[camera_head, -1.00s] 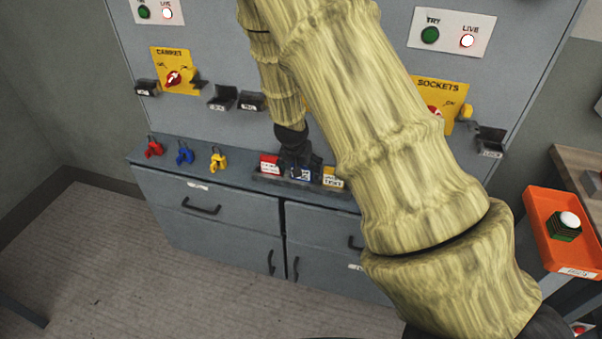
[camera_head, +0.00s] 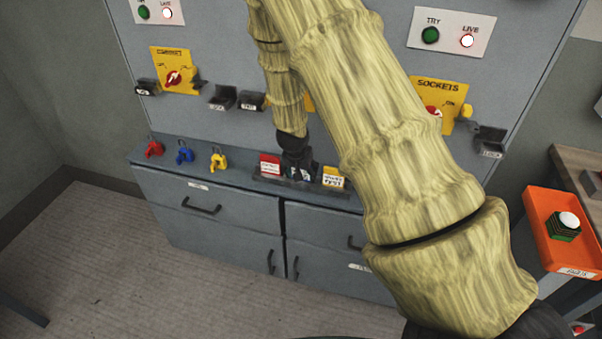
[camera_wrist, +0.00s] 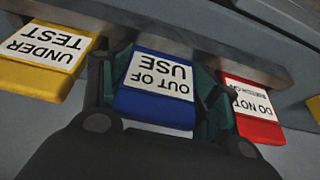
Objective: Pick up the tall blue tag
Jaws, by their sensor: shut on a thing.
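The tall blue tag (camera_wrist: 156,88), with a white "OUT OF USE" label, shows in the wrist view between the dark fingers of my gripper (camera_wrist: 162,92). The gripper is shut on it. In the head view my gripper (camera_head: 298,172) is at the tag rack (camera_head: 262,183) on the cabinet ledge, and it mostly hides the blue tag there. A red "DO NOT" tag (camera_wrist: 254,110) and a yellow "UNDER TEST" tag (camera_wrist: 45,62) stand close on either side. The same red tag (camera_head: 270,165) and yellow tag (camera_head: 333,178) show in the head view.
Red (camera_head: 154,149), blue (camera_head: 184,152) and yellow (camera_head: 218,159) padlocks stand on the ledge to the left. The grey panel (camera_head: 215,60) with switches and small black holders rises behind. An orange tray (camera_head: 562,255) is at the right. My arm hides part of the panel.

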